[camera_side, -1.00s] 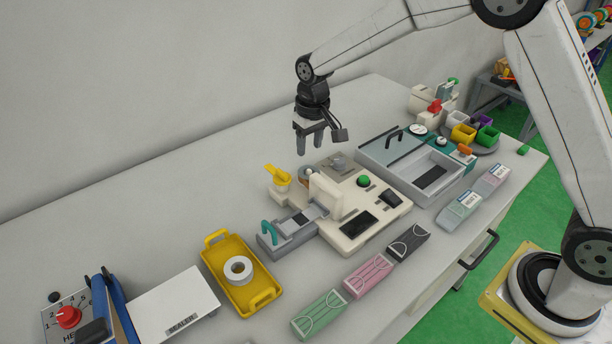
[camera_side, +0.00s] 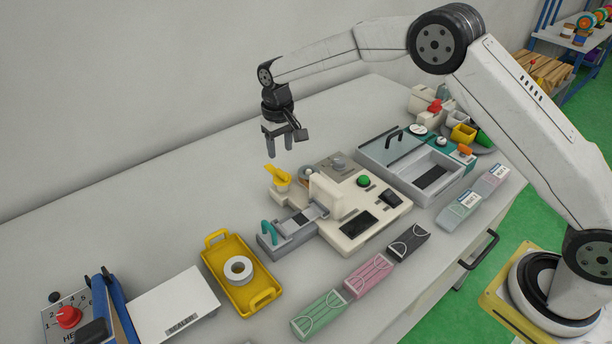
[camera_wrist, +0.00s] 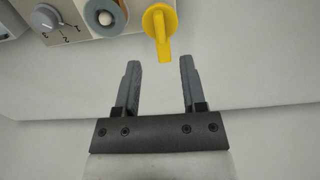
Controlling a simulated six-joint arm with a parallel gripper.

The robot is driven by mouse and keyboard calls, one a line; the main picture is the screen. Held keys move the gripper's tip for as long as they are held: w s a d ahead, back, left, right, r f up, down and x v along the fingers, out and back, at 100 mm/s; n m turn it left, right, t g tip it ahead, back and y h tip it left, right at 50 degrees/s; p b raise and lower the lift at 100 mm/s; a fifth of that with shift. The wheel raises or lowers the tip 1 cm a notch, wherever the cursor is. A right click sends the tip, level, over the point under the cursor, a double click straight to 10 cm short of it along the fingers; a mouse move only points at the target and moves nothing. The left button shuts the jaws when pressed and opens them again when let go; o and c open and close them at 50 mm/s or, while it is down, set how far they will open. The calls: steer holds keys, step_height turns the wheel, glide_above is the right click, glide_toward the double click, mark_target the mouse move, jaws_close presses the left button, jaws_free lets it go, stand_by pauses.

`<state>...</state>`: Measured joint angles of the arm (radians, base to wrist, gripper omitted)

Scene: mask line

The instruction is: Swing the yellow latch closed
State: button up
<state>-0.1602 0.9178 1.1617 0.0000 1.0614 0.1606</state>
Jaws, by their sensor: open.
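The yellow latch (camera_side: 278,176) stands at the back left corner of the cream machine (camera_side: 376,218), on a small cream mount. In the wrist view the yellow latch (camera_wrist: 160,28) has a round head at the top and an arm pointing down toward the space between my fingers. My gripper (camera_side: 281,155) is open and empty, above the bench just behind the latch. In the wrist view my gripper's fingers (camera_wrist: 160,65) are spread apart, with the latch's tip ahead of and between them. I see no contact with the latch.
Close beside the latch in the wrist view are a grey roll on a peg (camera_wrist: 104,14) and a grey knob (camera_wrist: 46,18). A teal-handled clamp (camera_side: 268,232) and a yellow tray (camera_side: 217,258) lie to the left. The bench behind the latch is clear.

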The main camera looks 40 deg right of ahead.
mark_target(282, 172)
steer(key=shift+f, duration=3.55)
jaws_close()
